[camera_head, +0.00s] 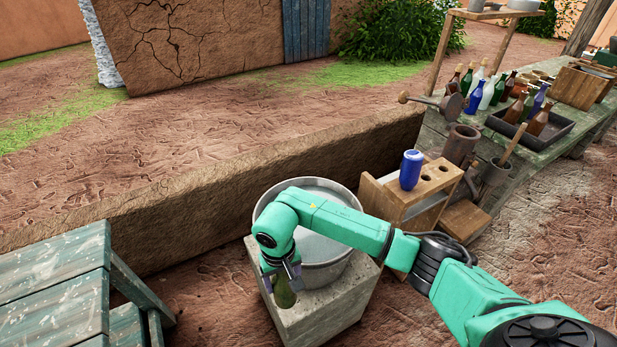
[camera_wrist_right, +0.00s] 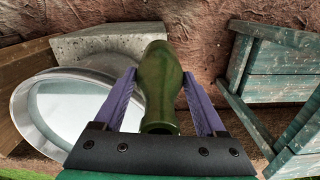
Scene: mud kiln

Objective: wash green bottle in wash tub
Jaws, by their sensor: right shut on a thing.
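The green bottle (camera_head: 284,291) is held in my right gripper (camera_head: 281,277) at the front of the wash tub. In the right wrist view the same green bottle (camera_wrist_right: 159,85) sits between the two purple fingers of the gripper (camera_wrist_right: 160,95). The metal wash tub (camera_head: 345,277) stands on a stone block and holds pale water; it also shows in the right wrist view (camera_wrist_right: 22,112). The bottle is outside the tub's near rim, over the block's edge. My right forearm covers part of the tub. My left gripper is not in view.
The stone block (camera_head: 318,318) carries the tub. A wooden rack (camera_head: 408,197) with a blue bottle (camera_head: 411,170) stands to its right. A green table (camera_head: 52,285) is at the left. Several bottles stand on the long table (camera_head: 545,152) at the right. A low mud wall (camera_head: 200,215) runs behind.

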